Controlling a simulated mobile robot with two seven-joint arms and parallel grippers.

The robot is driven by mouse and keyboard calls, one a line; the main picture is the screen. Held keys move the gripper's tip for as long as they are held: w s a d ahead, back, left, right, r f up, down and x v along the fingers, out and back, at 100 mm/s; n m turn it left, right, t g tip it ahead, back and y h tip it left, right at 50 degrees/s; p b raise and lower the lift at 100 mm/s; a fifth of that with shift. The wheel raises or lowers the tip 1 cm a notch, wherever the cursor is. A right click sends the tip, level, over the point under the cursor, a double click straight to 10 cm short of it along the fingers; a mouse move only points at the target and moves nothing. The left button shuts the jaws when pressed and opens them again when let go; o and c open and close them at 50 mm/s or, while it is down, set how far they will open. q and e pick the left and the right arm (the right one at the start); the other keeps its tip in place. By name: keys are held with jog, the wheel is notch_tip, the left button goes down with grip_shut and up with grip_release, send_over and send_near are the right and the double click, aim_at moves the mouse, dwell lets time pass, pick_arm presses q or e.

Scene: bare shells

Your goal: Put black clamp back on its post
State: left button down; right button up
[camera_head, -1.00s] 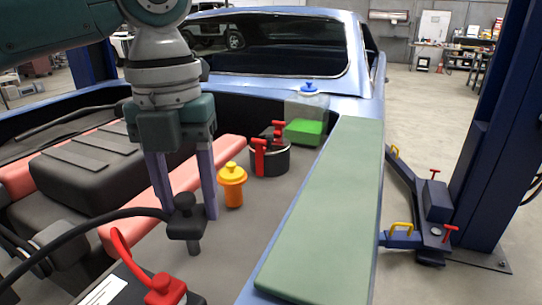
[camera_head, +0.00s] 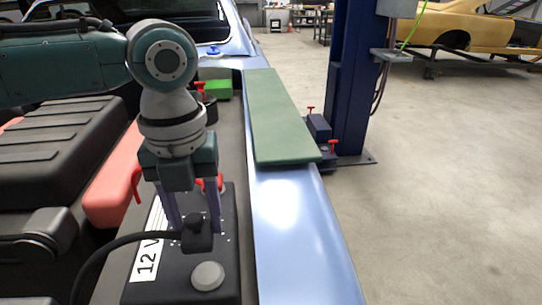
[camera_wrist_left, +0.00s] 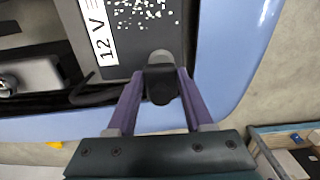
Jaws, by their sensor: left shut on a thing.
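My left gripper (camera_head: 195,226) is shut on the black clamp (camera_head: 197,238), which has a knob on top and a black cable (camera_head: 122,243) running off to the left. The clamp is over the dark 12 V battery (camera_head: 172,288). A round grey post (camera_head: 207,276) stands on the battery's near end, just in front of the clamp in the head view. In the left wrist view the clamp (camera_wrist_left: 162,86) covers part of the grey post (camera_wrist_left: 161,56); I cannot tell whether they touch. My right gripper is not in view.
A red clamp (camera_head: 213,184) sits at the battery's far end, partly behind my gripper. The blue fender (camera_head: 300,240) borders the battery on the right, with a green pad (camera_head: 280,115) on it. A black box-shaped cover (camera_head: 60,150) lies left.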

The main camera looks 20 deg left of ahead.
aim_at(207, 267)
pick_arm(q)
jog(key=shift+s+d+f, duration=0.2)
jog(key=shift+s, duration=0.15)
jog(key=shift+w+f+b, duration=0.15)
jog(key=shift+f+b, duration=0.5)
jog(key=shift+b, duration=0.2)
notch_tip(207, 267, down, 3)
jog(key=b, duration=0.3)
jog(key=shift+f+b, duration=0.1)
jog(key=shift+b, duration=0.25)
jog(key=shift+f+b, duration=0.35)
jog(key=shift+f, duration=0.5)
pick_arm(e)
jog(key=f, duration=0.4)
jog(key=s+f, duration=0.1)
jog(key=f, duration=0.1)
pick_arm(q)
jog(key=shift+r+p, duration=0.1)
jog(key=shift+p, duration=0.5)
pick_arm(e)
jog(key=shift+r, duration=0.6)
pick_arm(q)
jog(key=shift+f, duration=0.2)
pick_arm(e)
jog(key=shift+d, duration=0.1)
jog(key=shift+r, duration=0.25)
